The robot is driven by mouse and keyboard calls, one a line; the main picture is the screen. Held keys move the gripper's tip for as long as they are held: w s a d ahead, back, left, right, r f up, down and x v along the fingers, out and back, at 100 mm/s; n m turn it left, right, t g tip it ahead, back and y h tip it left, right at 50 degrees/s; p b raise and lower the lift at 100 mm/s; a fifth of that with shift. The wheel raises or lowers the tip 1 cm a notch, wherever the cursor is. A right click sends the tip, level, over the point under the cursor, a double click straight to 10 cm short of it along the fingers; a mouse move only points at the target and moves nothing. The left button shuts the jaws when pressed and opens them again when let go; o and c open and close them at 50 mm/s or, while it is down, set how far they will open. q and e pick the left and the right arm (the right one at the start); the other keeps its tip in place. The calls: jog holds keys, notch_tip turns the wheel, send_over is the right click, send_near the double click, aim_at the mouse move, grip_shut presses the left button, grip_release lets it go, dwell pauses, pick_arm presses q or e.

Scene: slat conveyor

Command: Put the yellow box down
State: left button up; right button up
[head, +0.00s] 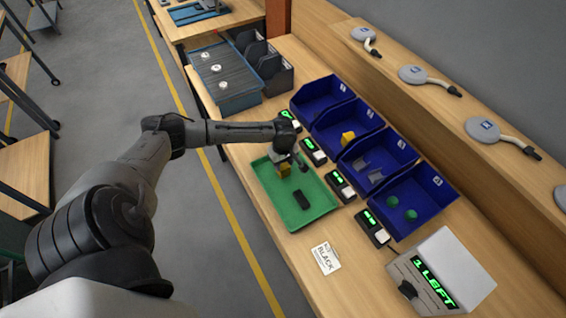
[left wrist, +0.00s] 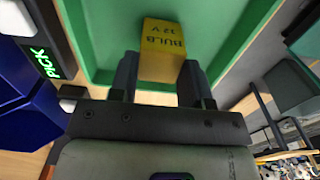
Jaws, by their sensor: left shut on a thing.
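The yellow box (head: 283,169) is between the fingers of my left gripper (head: 291,165), over the far part of the green tray (head: 262,191). In the left wrist view the yellow box (left wrist: 163,42) reads "BULB 12 V", and both fingers of my left gripper (left wrist: 162,72) press its sides. The green tray (left wrist: 100,35) fills the background there. I cannot tell whether the box touches the tray floor. A black block (head: 300,199) lies in the tray, nearer than the box. My right gripper is not in view.
Blue bins stand right of the tray; one holds a yellow piece (head: 347,138), another green round pieces (head: 411,214). Lit pick modules (head: 341,187) line the tray's right side.

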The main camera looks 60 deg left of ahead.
pick_arm(q)
jog(key=shift+f, duration=0.25)
jog(key=shift+f, duration=0.1)
jog(key=o, duration=0.9)
